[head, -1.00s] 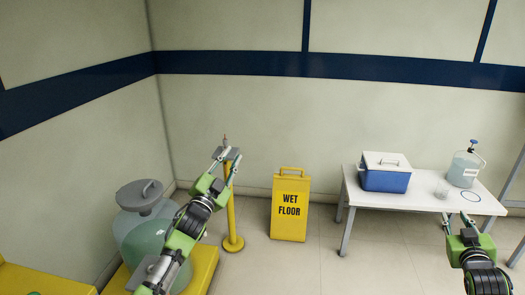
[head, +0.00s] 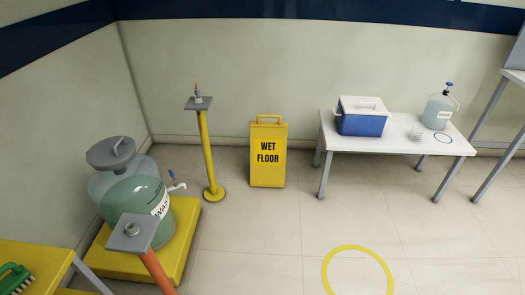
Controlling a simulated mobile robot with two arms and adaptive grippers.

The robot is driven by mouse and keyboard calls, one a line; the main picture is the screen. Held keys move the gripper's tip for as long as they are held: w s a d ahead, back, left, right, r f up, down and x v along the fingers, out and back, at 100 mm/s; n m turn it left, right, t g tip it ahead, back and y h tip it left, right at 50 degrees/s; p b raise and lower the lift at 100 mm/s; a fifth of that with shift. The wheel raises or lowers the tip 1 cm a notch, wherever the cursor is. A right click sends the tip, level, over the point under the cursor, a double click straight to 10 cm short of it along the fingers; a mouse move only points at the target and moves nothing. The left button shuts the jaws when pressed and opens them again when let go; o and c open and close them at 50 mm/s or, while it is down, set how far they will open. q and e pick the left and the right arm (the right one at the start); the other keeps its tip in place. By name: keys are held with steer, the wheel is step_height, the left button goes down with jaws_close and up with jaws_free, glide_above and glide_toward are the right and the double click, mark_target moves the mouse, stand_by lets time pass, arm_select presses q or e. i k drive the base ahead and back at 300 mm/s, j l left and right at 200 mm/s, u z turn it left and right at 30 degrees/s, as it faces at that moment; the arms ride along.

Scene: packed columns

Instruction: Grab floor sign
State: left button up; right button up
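The yellow floor sign (head: 267,172) reads "WET FLOOR" and has a handle at its top. It stands upright on the tiled floor near the back wall, left of the white table. Nothing covers it. Neither of my grippers shows in the head view now.
A yellow post (head: 207,150) on a round base stands left of the sign. A large jug (head: 130,195) rests on a yellow platform (head: 180,245). The white table (head: 385,144) bears a blue cooler (head: 361,122) and a bottle (head: 438,110). A yellow ring (head: 357,250) marks open floor at front.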

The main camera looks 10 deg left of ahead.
mark_target(268, 140)
steer(key=i+j+z, duration=0.1)
steer(key=i, duration=1.85)
